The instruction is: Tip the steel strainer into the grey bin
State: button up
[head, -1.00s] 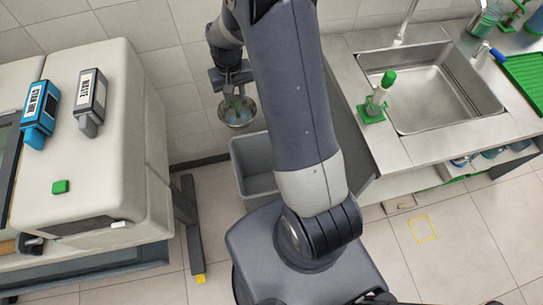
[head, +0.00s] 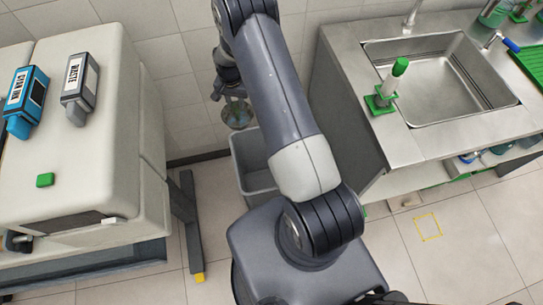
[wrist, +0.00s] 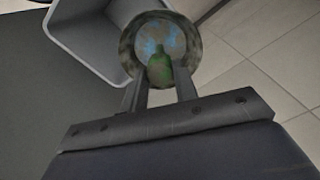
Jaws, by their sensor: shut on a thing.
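The steel strainer (head: 238,115) is a small round bowl with something bluish inside. In the wrist view the strainer (wrist: 188,55) shows its mouth, with blue bits in it and a green handle or grip at its near side. My gripper (wrist: 160,82) is shut on the strainer at that green part. In the head view my gripper (head: 236,97) is partly hidden behind its own wrist. The grey bin (head: 243,165) stands on the floor just below the strainer, partly behind my arm. In the wrist view the bin's rim (wrist: 88,70) is left of the strainer.
A sink counter (head: 440,90) with a green-capped bottle (head: 397,75) stands right. Tiled floor lies in front.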

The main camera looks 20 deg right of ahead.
aim_at(239, 120)
jog(key=f+m+b, duration=0.1)
jog(key=f, duration=0.3)
jog(key=w+f+m, duration=0.1)
jog(key=f, duration=0.4)
jog(key=w+f+m+b, duration=0.1)
jog(key=f+m, duration=0.1)
jog(key=f, duration=0.3)
jog(key=shift+d+f+b, duration=0.15)
jog(key=shift+d+b, duration=0.05)
jog(key=shift+b, duration=0.15)
jog(key=shift+s, duration=0.1)
